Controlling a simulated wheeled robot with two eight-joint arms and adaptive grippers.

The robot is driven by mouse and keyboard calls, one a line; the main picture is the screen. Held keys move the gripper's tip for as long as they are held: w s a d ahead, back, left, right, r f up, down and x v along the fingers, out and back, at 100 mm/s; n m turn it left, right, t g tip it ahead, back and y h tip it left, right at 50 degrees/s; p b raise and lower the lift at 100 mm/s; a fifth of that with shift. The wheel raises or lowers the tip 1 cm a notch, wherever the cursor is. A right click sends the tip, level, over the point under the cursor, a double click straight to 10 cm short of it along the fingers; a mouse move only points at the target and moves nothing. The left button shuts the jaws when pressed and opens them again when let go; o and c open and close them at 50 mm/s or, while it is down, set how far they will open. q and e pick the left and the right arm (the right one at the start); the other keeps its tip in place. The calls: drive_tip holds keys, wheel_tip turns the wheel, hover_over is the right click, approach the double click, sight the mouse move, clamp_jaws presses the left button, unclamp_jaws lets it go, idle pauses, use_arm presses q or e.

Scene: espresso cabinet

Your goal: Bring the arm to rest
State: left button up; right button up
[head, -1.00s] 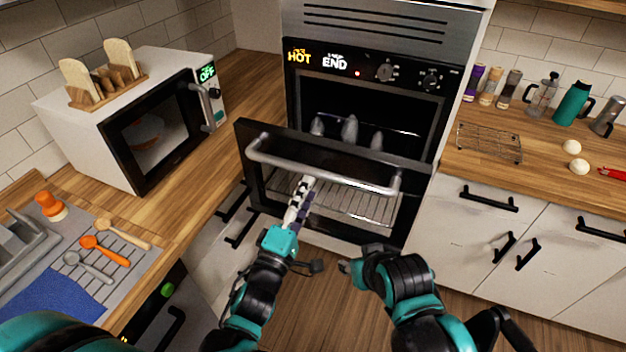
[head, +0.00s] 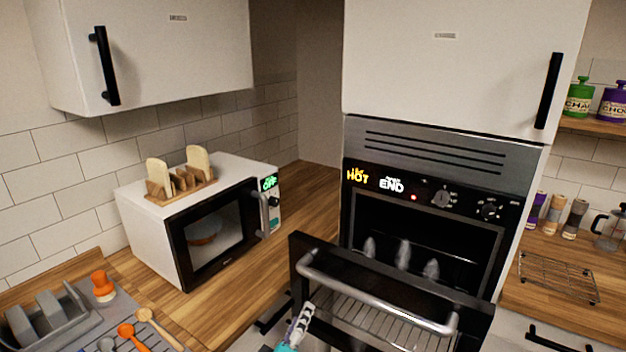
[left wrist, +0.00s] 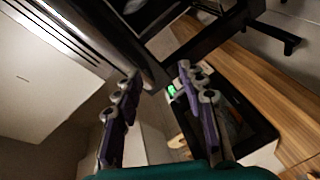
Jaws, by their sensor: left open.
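My left gripper (head: 304,314) shows at the bottom of the head view, just below the left end of the oven door's handle. In the left wrist view its two purple-and-grey fingers (left wrist: 160,78) stand apart, with nothing held between them. The oven door (head: 325,255) is partly open, tilted down, with a silver bar handle (head: 380,290). Part of the oven front also shows in the left wrist view, beyond the fingertips; whether the gripper touches it I cannot tell. Most of my left arm is out of the head view. My right gripper is not in view.
The oven panel (head: 430,195) reads HOT and END, with pale steam inside. A microwave (head: 150,230) with a toast rack (head: 180,185) stands left. A wire rack (head: 557,277) lies on the right counter.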

use_arm(q)
drive_tip(key=s+a+f+m+g+y, duration=0.2)
drive_tip(key=s+a, duration=0.1)
drive_tip(key=a, duration=0.3)
drive_tip(key=s+a+f+m+g+y, duration=0.2)
drive_tip(key=a+f, duration=0.1)
drive_tip(key=a, duration=0.3)
drive_tip(key=s+a+f+m+g, duration=0.1)
drive_tip(key=s+m+g, duration=0.1)
drive_tip(key=s, duration=0.3)
drive_tip(key=s+a+f+m+g, duration=0.1)
drive_tip(key=s+a+m+g, duration=0.1)
drive_tip(key=s, duration=0.3)
drive_tip(key=shift+s+a+f+m+g+y, duration=0.25)
drive_tip(key=shift+f+m+g+y, duration=0.15)
drive_tip(key=shift+m, duration=0.3)
idle(5.1)
